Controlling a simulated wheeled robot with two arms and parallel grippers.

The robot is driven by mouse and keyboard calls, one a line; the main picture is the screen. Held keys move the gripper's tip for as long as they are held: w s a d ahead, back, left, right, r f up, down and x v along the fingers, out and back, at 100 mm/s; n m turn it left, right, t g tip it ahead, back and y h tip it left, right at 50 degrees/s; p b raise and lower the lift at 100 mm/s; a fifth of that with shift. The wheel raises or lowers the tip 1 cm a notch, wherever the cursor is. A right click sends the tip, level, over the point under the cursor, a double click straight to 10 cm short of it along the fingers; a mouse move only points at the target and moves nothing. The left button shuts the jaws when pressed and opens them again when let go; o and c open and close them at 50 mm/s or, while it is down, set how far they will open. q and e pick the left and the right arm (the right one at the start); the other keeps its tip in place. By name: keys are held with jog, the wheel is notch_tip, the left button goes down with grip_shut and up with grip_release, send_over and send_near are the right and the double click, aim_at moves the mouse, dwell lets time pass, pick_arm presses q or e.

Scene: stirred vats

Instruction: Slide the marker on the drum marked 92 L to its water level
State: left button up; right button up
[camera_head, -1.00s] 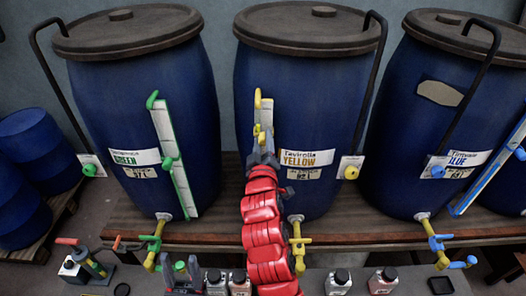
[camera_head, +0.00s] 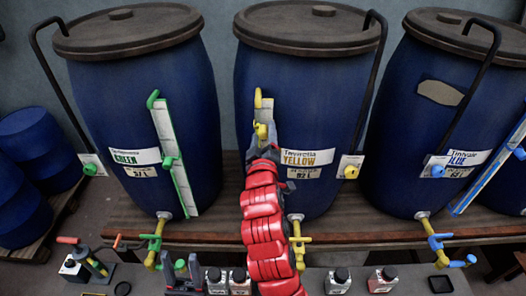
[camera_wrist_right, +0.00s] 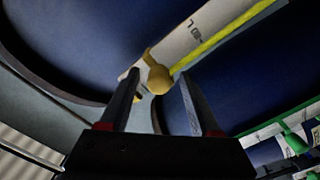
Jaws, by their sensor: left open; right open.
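The middle blue drum (camera_head: 300,90) carries a YELLOW label and a plate marked 92 L (camera_head: 306,173). Its upright gauge (camera_head: 266,108) has a yellow hooked top; my right arm hides its lower part. The yellow marker (camera_head: 261,130) shows just above my right gripper (camera_head: 262,146). In the right wrist view, the round yellow marker knob (camera_wrist_right: 158,80) lies between the tips of my open right gripper (camera_wrist_right: 159,74); no grip on it shows. The gauge (camera_wrist_right: 195,35) there has a yellow edge. The water level cannot be made out.
A GREEN drum (camera_head: 140,90) stands left and a BLUE drum (camera_head: 400,130) right, each with its own gauge and tap. The middle drum's yellow tap (camera_head: 299,240) is close beside my right arm. Small bottles (camera_head: 338,280) stand on the front surface.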

jog(key=s+p, duration=0.7)
jog(key=s, duration=1)
jog(key=shift+f, duration=0.1)
